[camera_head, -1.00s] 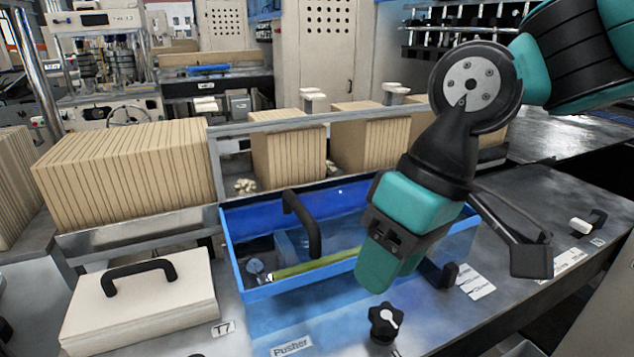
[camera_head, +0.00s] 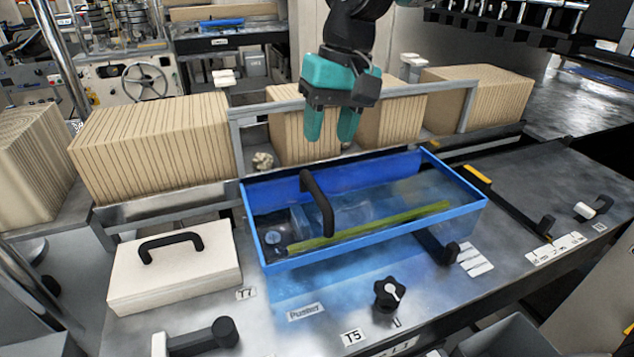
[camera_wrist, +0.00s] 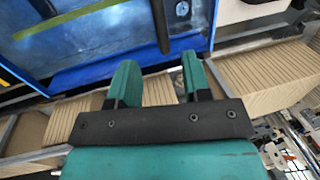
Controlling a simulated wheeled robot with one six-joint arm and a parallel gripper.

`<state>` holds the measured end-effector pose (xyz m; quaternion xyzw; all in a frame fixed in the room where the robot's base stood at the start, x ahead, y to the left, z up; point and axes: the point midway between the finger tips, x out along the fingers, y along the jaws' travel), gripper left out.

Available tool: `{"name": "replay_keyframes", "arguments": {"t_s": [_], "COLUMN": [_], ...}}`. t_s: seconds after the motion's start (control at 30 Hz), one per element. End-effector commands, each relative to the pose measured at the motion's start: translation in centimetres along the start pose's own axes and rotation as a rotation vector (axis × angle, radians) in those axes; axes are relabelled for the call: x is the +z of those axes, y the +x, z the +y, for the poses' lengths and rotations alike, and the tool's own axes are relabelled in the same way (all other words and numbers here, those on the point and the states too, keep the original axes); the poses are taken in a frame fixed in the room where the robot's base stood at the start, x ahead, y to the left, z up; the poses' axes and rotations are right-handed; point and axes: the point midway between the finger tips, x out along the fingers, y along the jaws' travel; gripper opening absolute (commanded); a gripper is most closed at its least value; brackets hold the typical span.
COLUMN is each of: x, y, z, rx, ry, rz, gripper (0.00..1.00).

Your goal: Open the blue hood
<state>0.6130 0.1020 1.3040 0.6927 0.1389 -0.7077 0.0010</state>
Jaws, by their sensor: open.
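The blue hood (camera_head: 370,240) is a blue-framed box with clear panels on the metal table. A black curved handle (camera_head: 318,203) stands up from it on its left part. A yellow-green bar shows through the panels. My gripper (camera_head: 330,136) is open and empty, with teal fingers pointing down. It hangs behind the hood's back edge, in front of the cardboard stacks, apart from the handle. In the wrist view my gripper (camera_wrist: 158,72) has its fingers spread toward the hood's blue frame (camera_wrist: 110,72), and the handle (camera_wrist: 160,25) shows past them.
Cardboard stacks (camera_head: 155,145) stand behind a metal rail (camera_head: 165,206). A cream cover with a black handle (camera_head: 170,246) lies left of the hood. A black knob (camera_head: 388,294) and a dark lever (camera_head: 437,246) are in front.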

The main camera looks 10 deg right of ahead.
Motion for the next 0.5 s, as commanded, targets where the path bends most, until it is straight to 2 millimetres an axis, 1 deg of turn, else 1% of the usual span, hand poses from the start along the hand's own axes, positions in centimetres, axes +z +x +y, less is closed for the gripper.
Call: {"name": "replay_keyframes", "arguments": {"t_s": [0.03, 0.1, 0.3, 0.4, 0.5], "x": [0.1, 0.1, 0.1, 0.1, 0.0], "y": [1.1, 2.7, 6.7, 8.1, 9.0], "z": [0.0, -0.1, 0.0, 0.0, 0.0], "rx": [0.002, 0.001, 0.002, 0.001, 0.001], "ry": [-0.001, -0.001, -0.001, -0.002, -0.001], "rz": [-0.005, -0.005, -0.004, -0.002, 0.0], "gripper": [0.44, 0.44, 0.44, 0.44, 0.44]}}
